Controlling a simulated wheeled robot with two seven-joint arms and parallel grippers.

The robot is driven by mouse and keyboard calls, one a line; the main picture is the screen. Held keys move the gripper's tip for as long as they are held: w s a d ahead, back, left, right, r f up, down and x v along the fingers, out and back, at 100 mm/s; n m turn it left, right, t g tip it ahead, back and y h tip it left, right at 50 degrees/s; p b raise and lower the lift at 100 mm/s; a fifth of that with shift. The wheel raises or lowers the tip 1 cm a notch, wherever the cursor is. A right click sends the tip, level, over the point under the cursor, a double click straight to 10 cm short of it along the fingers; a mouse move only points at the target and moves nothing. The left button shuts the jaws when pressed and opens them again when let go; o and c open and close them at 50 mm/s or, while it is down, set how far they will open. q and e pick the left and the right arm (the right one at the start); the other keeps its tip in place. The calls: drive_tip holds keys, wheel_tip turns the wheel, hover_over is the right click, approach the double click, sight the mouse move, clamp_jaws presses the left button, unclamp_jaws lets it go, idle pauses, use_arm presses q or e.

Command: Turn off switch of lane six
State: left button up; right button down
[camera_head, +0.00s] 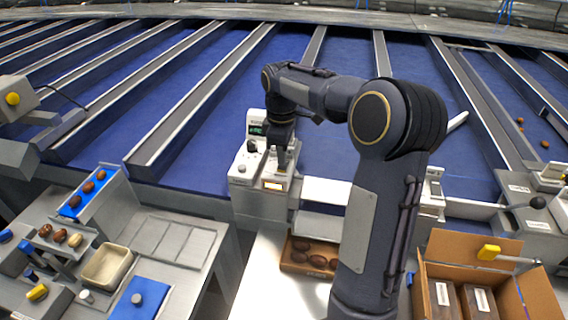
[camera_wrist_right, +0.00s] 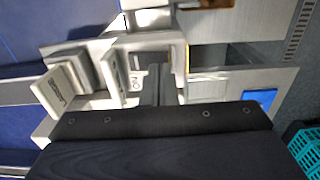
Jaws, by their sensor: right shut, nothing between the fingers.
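A grey-white lane control box (camera_head: 245,171) stands at the front edge of the blue lanes. It has a small green display (camera_head: 257,130), a black knob (camera_head: 251,146) and an orange-lit part (camera_head: 274,185) on its front. My right gripper (camera_head: 280,163) points down at the box, just right of the knob, with its fingers shut and empty. In the right wrist view the shut fingers (camera_wrist_right: 156,86) are close to the box's pale housing (camera_wrist_right: 110,60); whether they touch it is unclear. A tilted label plate (camera_wrist_right: 62,88) there is too blurred to read. My left gripper is out of view.
Another box with a black knob (camera_head: 537,203) stands at the far right. An open cardboard carton (camera_head: 445,250) and a tray of dates (camera_head: 297,268) lie in front. A grading bench (camera_head: 190,235) is at left. My right arm hides part of the middle.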

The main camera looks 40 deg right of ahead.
sight(282, 167)
drive_tip(key=shift+f+b, duration=0.65)
drive_tip(key=shift+f, duration=0.3)
idle(0.8)
wheel_tip(282, 167, up, 5)
drive_tip(key=p, duration=0.4)
drive_tip(key=shift+r, duration=1.05)
